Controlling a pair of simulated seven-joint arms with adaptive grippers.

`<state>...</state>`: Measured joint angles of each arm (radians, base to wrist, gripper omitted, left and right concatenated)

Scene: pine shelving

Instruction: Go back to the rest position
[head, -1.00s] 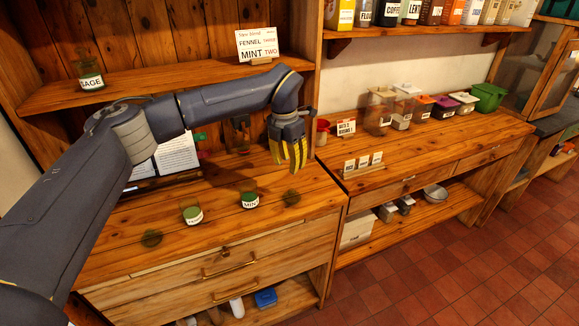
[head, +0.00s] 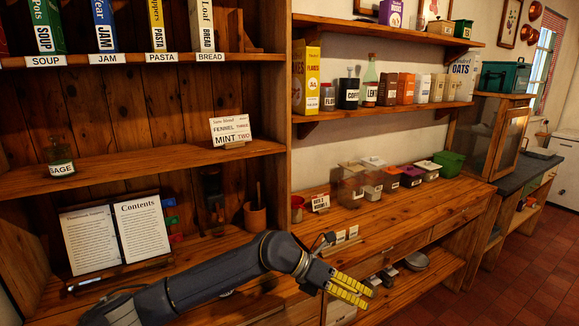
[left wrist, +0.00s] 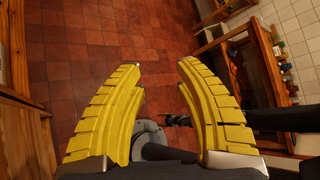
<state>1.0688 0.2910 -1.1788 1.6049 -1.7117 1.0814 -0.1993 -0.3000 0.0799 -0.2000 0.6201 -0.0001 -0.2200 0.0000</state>
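My left gripper (head: 367,296) is at the bottom of the head view, in front of the counter's right part, its yellow fingers pointing right. In the left wrist view the same gripper (left wrist: 160,67) has its two fingers wide apart with nothing between them but the red floor beyond. A dark arm enters that view from the right, behind one finger, and seems to be my right arm. Its end (left wrist: 178,120) is too small and dark to read. My right gripper does not show in the head view.
A sage jar (head: 61,160) and a recipe card (head: 231,131) stand on the left shelf above an open book (head: 115,233). Tubs (head: 411,176) line the right worktop (head: 400,212). Open red floor (left wrist: 75,60) lies below the left gripper.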

